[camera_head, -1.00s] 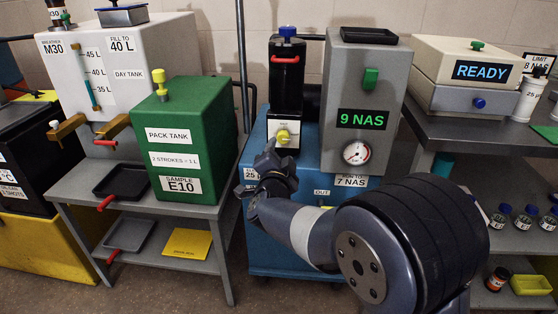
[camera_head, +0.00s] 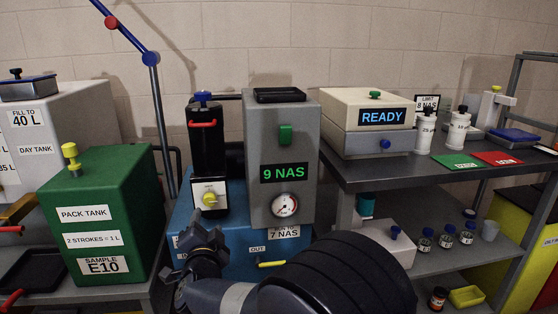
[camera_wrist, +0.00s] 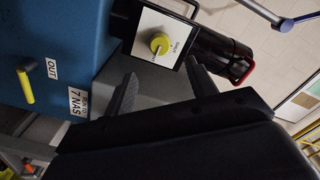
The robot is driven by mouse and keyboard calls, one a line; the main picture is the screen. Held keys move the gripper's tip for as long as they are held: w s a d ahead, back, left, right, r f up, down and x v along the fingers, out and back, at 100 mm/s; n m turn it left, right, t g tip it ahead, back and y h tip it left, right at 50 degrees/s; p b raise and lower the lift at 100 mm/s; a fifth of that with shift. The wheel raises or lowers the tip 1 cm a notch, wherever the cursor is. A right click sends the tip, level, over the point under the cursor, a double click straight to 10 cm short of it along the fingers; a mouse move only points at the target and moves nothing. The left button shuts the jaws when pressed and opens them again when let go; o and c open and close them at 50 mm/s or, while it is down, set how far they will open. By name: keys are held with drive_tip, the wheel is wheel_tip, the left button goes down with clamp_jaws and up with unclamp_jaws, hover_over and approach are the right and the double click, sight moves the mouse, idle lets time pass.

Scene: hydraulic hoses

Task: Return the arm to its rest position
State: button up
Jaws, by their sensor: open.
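My gripper (camera_head: 207,238) is in front of the blue filter cart, below its yellow selector knob (camera_head: 209,199). In the wrist view my gripper (camera_wrist: 160,90) has its two dark fingers spread apart, with nothing between them. The yellow knob (camera_wrist: 160,43) sits on a white plate beyond the fingertips, apart from them. My arm (camera_head: 330,285) reaches in from the bottom of the head view and is bent, with its large dark joint nearest the camera.
The blue cart (camera_head: 182,225) carries a grey unit (camera_head: 260,130) reading 9 NAS. A green pack tank (camera_head: 125,190) stands left. A dark bench (camera_head: 450,175) with the READY analyser (camera_head: 365,145) stands right. A yellow handle (camera_head: 272,264) sticks out low on the cart.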

sight(210, 202)
drive_tip(key=b+x, duration=0.1)
drive_tip(key=x, duration=0.9)
drive_tip(key=shift+s, duration=0.1)
